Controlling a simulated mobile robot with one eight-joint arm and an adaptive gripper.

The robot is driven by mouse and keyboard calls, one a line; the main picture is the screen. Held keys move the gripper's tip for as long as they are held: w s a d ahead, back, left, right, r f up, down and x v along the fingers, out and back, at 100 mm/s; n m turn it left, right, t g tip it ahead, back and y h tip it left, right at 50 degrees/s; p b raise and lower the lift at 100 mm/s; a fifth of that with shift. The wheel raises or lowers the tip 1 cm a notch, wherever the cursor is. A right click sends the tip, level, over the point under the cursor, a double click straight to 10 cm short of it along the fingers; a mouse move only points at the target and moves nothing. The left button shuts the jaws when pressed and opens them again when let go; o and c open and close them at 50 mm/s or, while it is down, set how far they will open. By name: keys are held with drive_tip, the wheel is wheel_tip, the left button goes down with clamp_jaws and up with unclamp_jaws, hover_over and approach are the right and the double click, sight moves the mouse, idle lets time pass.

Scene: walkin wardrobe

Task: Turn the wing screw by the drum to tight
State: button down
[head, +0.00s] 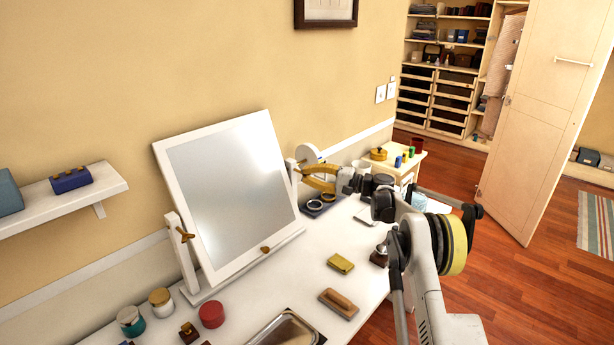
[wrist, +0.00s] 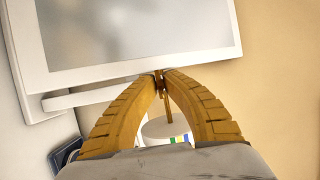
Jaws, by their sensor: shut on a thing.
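The mirror (head: 225,175) stands tilted in a white frame on the table. My gripper (head: 305,175) is at its right side post, and its yellow fingers are shut. In the wrist view my gripper (wrist: 161,76) closes on the small brass wing screw (wrist: 167,106) beside the mirror frame. The fingertips hide most of the wing screw, so its angle is hard to tell. The white drum (wrist: 160,127), with coloured marks on its side, is just below the fingertips there. In the head view the drum (head: 308,153) shows behind my gripper. Another brass wing screw (head: 184,234) is on the left post.
Jars (head: 131,320), a red pot (head: 211,314), a yellow box (head: 340,263), a wooden brush (head: 338,303) and a metal tray (head: 288,330) are on the white table (head: 270,285). A wall shelf (head: 75,198) is at left. My arm reaches across the table's right side.

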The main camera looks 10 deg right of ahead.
drive_tip(key=shift+a+f, duration=0.15)
drive_tip(key=shift+a, duration=0.05)
drive_tip(key=c, duration=1.6)
unclamp_jaws()
drive_tip(key=shift+a, duration=0.1)
drive_tip(key=shift+s+d, duration=0.25)
drive_tip(key=shift+d, duration=0.35)
drive_tip(key=v, duration=1.1)
